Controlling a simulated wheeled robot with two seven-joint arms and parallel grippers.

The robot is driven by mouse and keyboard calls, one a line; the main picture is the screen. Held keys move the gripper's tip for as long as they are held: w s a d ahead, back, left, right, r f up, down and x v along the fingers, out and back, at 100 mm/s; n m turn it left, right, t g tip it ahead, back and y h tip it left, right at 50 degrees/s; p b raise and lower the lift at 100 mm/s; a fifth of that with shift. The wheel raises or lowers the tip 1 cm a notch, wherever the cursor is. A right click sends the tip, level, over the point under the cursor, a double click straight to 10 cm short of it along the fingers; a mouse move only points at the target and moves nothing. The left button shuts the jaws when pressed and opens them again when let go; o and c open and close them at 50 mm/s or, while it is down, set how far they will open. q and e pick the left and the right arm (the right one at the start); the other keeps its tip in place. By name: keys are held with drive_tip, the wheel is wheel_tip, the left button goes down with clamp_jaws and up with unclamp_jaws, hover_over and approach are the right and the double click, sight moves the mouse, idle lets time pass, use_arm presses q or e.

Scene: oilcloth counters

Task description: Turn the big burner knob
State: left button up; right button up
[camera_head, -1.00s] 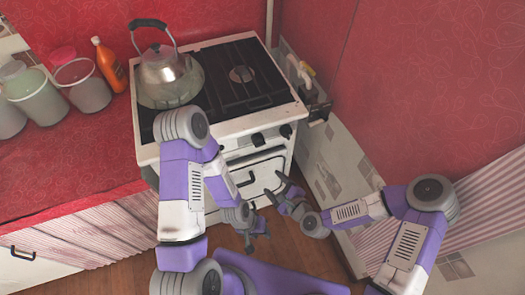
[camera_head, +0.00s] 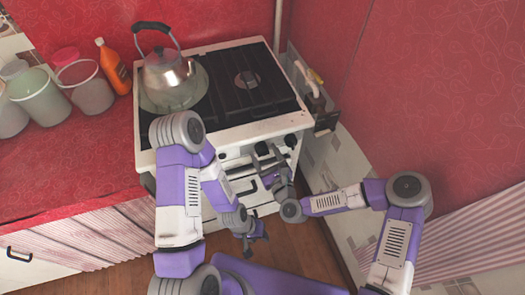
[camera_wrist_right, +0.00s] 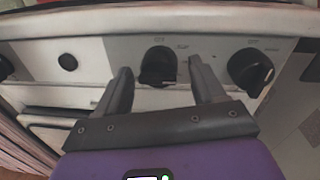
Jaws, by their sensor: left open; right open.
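The white stove has dark burner knobs along its front panel. In the right wrist view one black knob (camera_wrist_right: 158,66) is centred between the fingertips of my right gripper (camera_wrist_right: 160,72); contact cannot be told. Another black knob (camera_wrist_right: 250,70) is to its right, and part of one shows at the left edge (camera_wrist_right: 5,67). Which is the big burner's knob cannot be told. In the head view my right gripper (camera_head: 268,154) is open at the stove front and partly covers the knobs. My left gripper (camera_head: 252,240) is open and empty, low in front of the stove.
A metal kettle (camera_head: 166,72) stands on the left of the stove top (camera_head: 225,128). Canisters (camera_head: 85,90) and an orange bottle (camera_head: 112,66) are on the red counter at left. The oven door handle is below the knobs.

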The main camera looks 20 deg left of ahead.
drive_tip(key=c, duration=1)
drive_tip(key=n, duration=0.5)
drive_tip(key=shift+r+h, duration=0.15)
drive_tip(key=shift+h, duration=0.15)
drive_tip(key=n, duration=0.4)
drive_tip(key=shift+a+r+n, duration=0.1)
drive_tip(key=shift+n, duration=0.3)
drive_tip(key=n+b, duration=0.1)
drive_tip(key=n, duration=0.2)
drive_tip(key=shift+h, duration=0.3)
drive_tip(key=shift+a+r+n+h+b, duration=0.1)
drive_tip(key=shift+n+h+b, duration=0.35)
drive_tip(key=shift+n, duration=1.65)
